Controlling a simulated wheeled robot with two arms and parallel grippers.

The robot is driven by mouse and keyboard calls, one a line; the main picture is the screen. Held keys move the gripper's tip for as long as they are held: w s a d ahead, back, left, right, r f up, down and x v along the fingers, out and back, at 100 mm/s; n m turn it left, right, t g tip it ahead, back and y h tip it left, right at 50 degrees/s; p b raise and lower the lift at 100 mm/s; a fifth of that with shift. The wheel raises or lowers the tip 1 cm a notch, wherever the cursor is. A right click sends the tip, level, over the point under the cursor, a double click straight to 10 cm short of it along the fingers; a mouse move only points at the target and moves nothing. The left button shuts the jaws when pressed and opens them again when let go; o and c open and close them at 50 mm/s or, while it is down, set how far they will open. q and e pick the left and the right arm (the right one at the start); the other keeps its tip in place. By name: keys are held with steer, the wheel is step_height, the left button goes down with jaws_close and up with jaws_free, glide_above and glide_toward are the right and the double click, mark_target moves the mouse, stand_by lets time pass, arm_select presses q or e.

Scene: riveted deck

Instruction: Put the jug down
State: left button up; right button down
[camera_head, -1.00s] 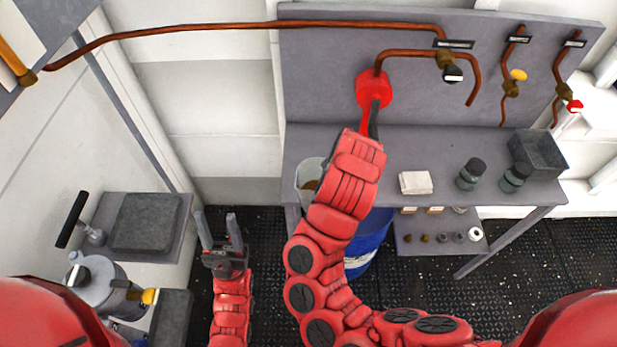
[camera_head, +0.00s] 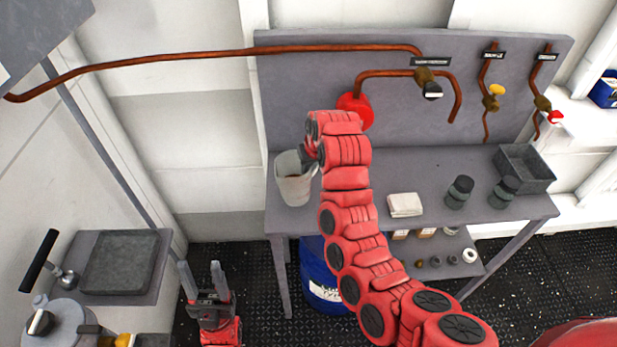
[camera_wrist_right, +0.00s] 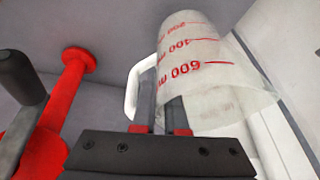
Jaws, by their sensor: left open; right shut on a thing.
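The jug (camera_head: 292,186) is a translucent pale vessel at the left end of the grey bench (camera_head: 375,185). In the right wrist view the jug (camera_wrist_right: 200,75) shows red volume marks and a white handle (camera_wrist_right: 132,92). My right gripper (camera_head: 310,152) is at the jug's right side, partly hidden by its own wrist; in its wrist view the fingers (camera_wrist_right: 172,115) are shut at the handle side. I cannot tell whether the jug's base touches the bench. My left gripper (camera_head: 201,266) is open and empty, low in front of the bench.
A red round fitting (camera_head: 355,108) stands on the back panel behind my right wrist. A white cloth stack (camera_head: 405,205), two dark jars (camera_head: 459,192) and a grey bin (camera_head: 524,167) are on the right of the bench. A blue drum (camera_head: 320,275) stands below.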

steer(key=p+x, duration=0.2)
steer(key=x, duration=0.1)
steer(key=shift+d, duration=0.35)
steer(key=shift+f, duration=0.3)
steer(key=shift+f, duration=0.1)
steer(key=c, duration=1)
jaws_free()
steer(key=shift+o, duration=0.2)
steer(key=shift+r, duration=0.25)
